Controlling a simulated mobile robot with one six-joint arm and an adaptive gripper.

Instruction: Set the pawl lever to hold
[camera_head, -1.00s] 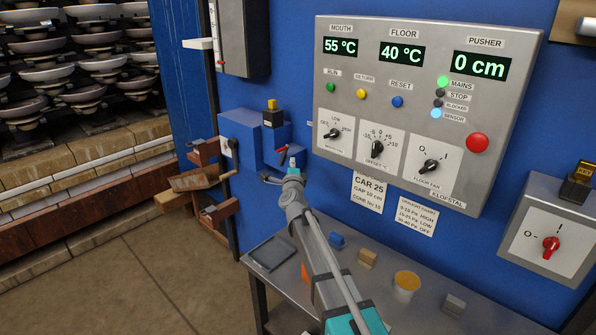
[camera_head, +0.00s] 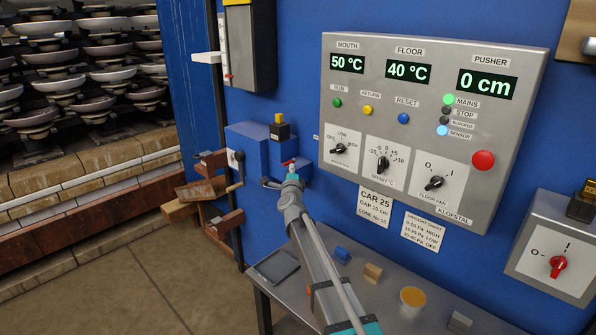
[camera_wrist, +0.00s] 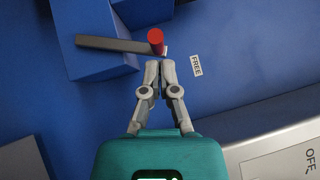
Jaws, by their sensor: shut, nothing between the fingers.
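The pawl lever is a dark bar (camera_wrist: 112,44) with a red end knob (camera_wrist: 156,42) in the wrist view. It runs across a blue box on the wall, with the knob at the right, near a white FREE label (camera_wrist: 196,66). In the head view, the red knob (camera_head: 289,162) shows at the box's lower right; my arm hides part of the lever. My gripper (camera_wrist: 160,62) is shut and empty, its fingertips right at the knob. I cannot tell whether they touch it. No hold label is readable.
The blue box (camera_head: 254,152) has a crank at its left. A grey control panel (camera_head: 335,185) is on the wall at the right. A metal table (camera_head: 335,300) with small blocks and a cup stands below my arm.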

